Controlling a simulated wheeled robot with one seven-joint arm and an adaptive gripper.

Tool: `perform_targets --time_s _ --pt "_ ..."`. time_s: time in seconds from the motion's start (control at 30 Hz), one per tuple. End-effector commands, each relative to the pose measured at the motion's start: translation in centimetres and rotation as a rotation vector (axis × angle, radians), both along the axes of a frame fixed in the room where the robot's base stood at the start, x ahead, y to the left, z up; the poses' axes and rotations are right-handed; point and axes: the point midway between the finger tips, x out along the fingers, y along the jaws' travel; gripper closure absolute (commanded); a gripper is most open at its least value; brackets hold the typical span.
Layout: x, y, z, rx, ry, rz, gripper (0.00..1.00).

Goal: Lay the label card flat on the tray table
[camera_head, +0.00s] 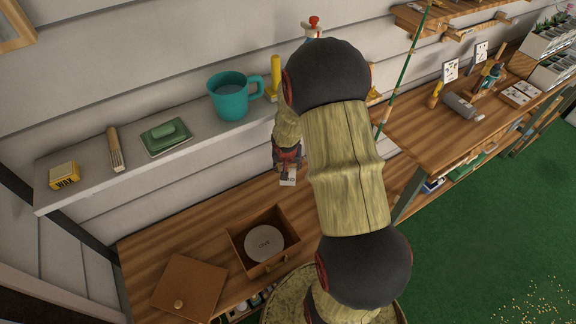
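My arm crosses the middle of the view, and my gripper (287,172) hangs in front of the wall, above the back of the wooden bench (205,228). A small pale piece (288,182) shows at its lower end; I cannot tell whether it is a card or part of the gripper. The finger opening is too small to read. Two white cards with dark marks, one (450,70) and another (480,51), stand upright on the wooden table (408,118) at the right. I cannot tell which card or surface the task names.
An open wooden box (238,236) holds a pale round lettered disc (264,244); a wooden lid (189,287) lies left of it. The shelf (90,191) bears a teal mug (230,99), a green dish (166,139), a brush (114,150) and a yellow wax box (64,176).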

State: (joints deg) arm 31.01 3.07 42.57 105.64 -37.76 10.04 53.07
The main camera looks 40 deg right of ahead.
Motion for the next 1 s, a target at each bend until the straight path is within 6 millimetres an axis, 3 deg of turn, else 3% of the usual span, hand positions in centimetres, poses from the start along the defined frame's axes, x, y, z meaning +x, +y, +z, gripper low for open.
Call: perform_targets --time_s 0.5,0.93,0.97,1.0 --pt "0.0 0.0 -4.5 0.000 0.000 -0.001 0.66" --pt "0.0 0.0 -4.9 -0.001 -0.001 0.000 0.66" --pt "0.0 0.0 -4.9 -0.001 -0.001 0.000 0.54" --pt "0.0 0.0 -4.9 -0.001 -0.001 0.000 0.52"
